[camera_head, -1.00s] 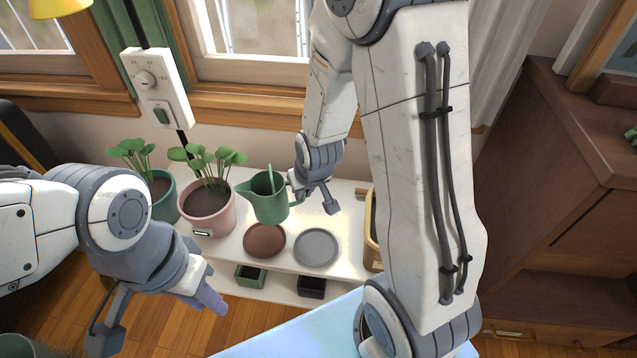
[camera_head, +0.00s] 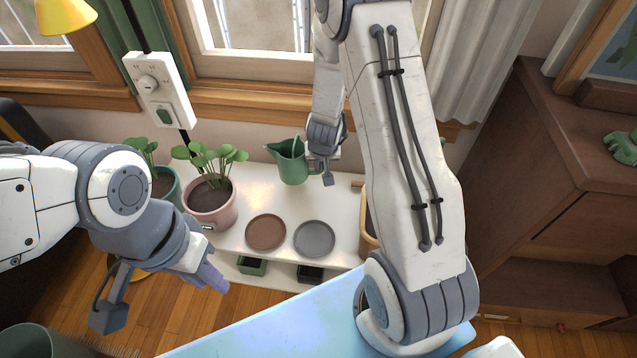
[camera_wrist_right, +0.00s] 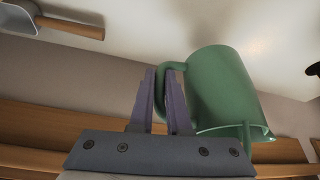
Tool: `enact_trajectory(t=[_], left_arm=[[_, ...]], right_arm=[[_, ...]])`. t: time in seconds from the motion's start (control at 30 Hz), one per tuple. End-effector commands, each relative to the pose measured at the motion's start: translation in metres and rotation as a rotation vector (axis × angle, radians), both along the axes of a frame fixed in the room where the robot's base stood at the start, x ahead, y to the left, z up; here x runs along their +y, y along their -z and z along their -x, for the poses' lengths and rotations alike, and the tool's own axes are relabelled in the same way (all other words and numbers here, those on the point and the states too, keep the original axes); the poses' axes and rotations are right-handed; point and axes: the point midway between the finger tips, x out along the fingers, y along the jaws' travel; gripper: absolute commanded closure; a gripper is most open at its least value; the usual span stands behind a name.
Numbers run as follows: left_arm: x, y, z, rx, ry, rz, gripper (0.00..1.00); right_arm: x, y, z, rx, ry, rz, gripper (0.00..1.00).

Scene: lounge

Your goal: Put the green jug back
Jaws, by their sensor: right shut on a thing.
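The green jug (camera_head: 291,165) is upright at the back of the white shelf top (camera_head: 270,200), near the wall under the window. My right gripper (camera_head: 325,172) is at the jug's right side. In the right wrist view the right gripper (camera_wrist_right: 165,95) is shut on the handle of the green jug (camera_wrist_right: 220,90). I cannot tell whether the jug's base touches the shelf. My left gripper (camera_head: 162,295) is open and empty at the lower left, in front of the shelf.
A brown saucer (camera_head: 265,232) and a grey saucer (camera_head: 314,239) lie in front of the jug. A pink plant pot (camera_head: 212,210) and a teal pot (camera_head: 173,190) stand left. A wooden-handled tool (camera_wrist_right: 75,27) lies nearby. A dark wooden cabinet (camera_head: 530,180) is at right.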

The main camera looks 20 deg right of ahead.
Motion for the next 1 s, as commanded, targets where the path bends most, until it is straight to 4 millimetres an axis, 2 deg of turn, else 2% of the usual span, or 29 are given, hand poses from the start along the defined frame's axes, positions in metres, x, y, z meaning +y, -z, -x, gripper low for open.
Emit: enact_trajectory(t=[0.03,0.17,0.4,0.83,0.87,0.9,0.93,1.0], left_arm=[[0.0,0.01,0.0,0.0,0.0,0.0,0.7],[0.0,0.015,0.0,0.0,0.0,0.0,0.7],[0.0,0.039,0.0,0.0,0.0,0.0,0.7],[0.0,0.041,0.0,0.0,0.0,0.0,0.7],[0.0,0.04,0.0,0.0,0.0,0.0,0.7],[0.0,0.039,0.0,0.0,0.0,0.0,0.7],[0.0,0.039,0.0,0.0,0.0,0.0,0.7],[0.0,0.039,0.0,0.0,0.0,0.0,0.7]], right_arm=[[0.0,0.01,-0.001,-0.002,0.0,0.001,1.0],[0.0,0.017,-0.001,-0.003,0.001,0.001,1.0],[0.0,0.048,-0.001,-0.004,0.0,0.002,1.0],[0.0,0.051,-0.001,-0.003,0.0,0.0,1.0],[0.0,0.05,0.0,-0.002,0.0,0.001,0.73],[0.0,0.05,0.0,-0.001,0.0,0.0,0.58],[0.0,0.05,0.0,-0.001,0.0,0.0,0.55],[0.0,0.05,0.0,-0.001,0.0,0.0,0.55]])
